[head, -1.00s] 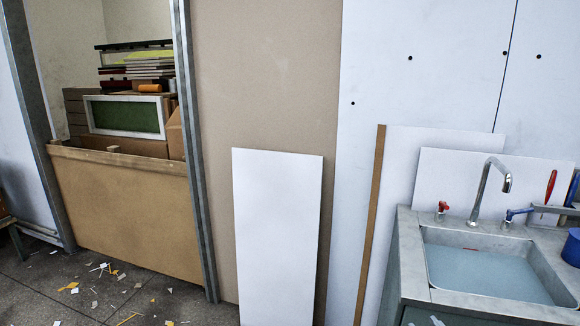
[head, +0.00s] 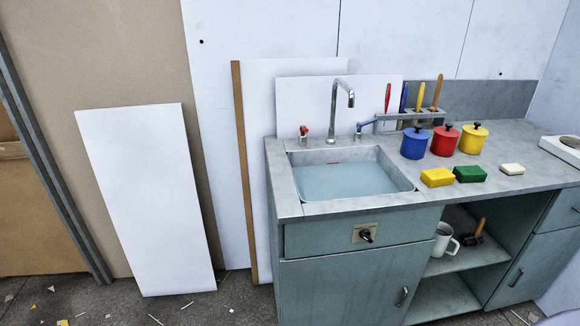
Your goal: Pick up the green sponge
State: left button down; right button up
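The green sponge (head: 469,174) lies flat on the grey counter, right of the sink. A yellow sponge (head: 437,177) lies close by on its left. A small white block (head: 512,169) lies to its right. Neither of my grippers shows in the head view, so their state is hidden.
Blue (head: 415,143), red (head: 445,140) and yellow (head: 473,138) lidded pots stand behind the sponges. A sink (head: 350,178) with a tall tap (head: 338,105) is on the left. The counter's front edge (head: 480,192) is clear. A white panel (head: 148,200) leans on the wall.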

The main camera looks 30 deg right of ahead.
aim_at(473, 174)
jog(key=z, duration=1.95)
